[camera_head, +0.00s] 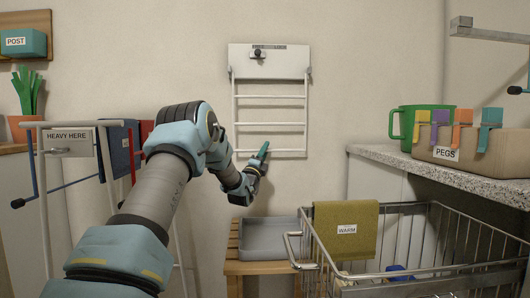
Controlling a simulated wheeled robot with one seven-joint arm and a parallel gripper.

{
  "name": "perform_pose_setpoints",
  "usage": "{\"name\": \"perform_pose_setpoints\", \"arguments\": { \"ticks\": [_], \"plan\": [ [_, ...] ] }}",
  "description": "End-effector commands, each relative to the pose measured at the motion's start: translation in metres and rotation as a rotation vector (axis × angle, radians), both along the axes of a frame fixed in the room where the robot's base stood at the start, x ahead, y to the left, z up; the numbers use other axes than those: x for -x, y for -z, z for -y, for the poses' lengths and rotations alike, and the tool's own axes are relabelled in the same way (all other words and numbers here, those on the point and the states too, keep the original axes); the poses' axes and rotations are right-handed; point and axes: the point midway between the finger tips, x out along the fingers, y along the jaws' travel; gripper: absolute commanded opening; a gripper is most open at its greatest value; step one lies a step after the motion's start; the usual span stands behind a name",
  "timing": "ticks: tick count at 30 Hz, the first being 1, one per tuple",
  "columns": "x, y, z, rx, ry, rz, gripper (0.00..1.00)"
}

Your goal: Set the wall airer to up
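The wall airer (270,97) is a white frame with several rungs on the back wall. It hangs down flat or nearly flat against the wall below a white plate (285,66). A dark knob or catch (257,52) sits on the plate beside a small label too small to read. My gripper (264,150) is at the airer's lowest rung, near its middle, with its teal fingertips pointing up. I cannot tell whether it touches the rung or whether the fingers are open; my wrist hides part of this area.
A grey tray (270,252) on a wooden stool is below the airer. A wire trolley (470,240) with an olive "WARM" towel (345,232) stands front right. A counter with a "PEGS" box (475,158) and green mug (420,126) is right. A "HEAVY HERE" rack (70,140) stands left.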

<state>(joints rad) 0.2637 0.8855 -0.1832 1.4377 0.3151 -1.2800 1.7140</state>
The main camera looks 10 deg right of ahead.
Motion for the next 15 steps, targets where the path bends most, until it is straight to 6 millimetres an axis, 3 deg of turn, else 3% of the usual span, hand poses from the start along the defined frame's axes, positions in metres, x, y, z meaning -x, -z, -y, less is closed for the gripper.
{"name": "perform_pose_setpoints", "arguments": {
  "ticks": [1, 7, 15],
  "plan": [
    [0.0001, -0.0001, 0.0000, 0.000, 0.000, 0.000, 0.22],
    [0.0001, -0.0001, -0.0001, 0.000, 0.000, 0.000, 0.00],
    [0.0001, 0.0001, -0.0002, 0.000, 0.000, 0.000, 0.00]
  ]
}}
